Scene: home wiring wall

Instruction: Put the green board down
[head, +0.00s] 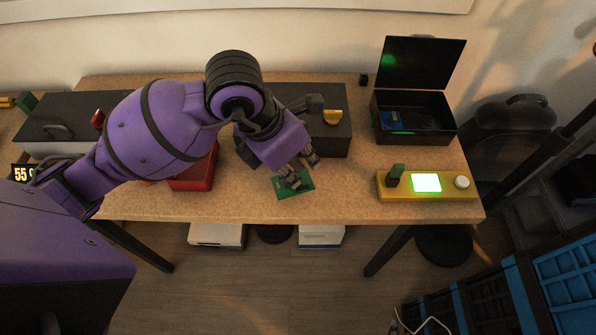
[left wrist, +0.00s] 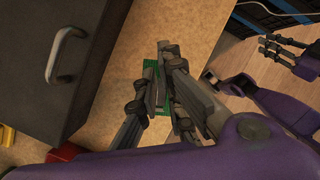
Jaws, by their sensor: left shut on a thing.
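The green board (head: 306,184) is at the table's front middle. My left gripper (head: 292,177) is above it, its fingers shut on the board. The board looks low over the wooden table top; I cannot tell whether it touches. In the left wrist view the green board (left wrist: 150,70) shows partly behind the shut fingers (left wrist: 163,58), which hide much of it. My right gripper (left wrist: 268,46) shows small at the right of the left wrist view, away from the board; its opening is unclear.
A dark box (head: 335,140) and a red box (head: 195,175) are near my arm. Table is clear between board and yellow device.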

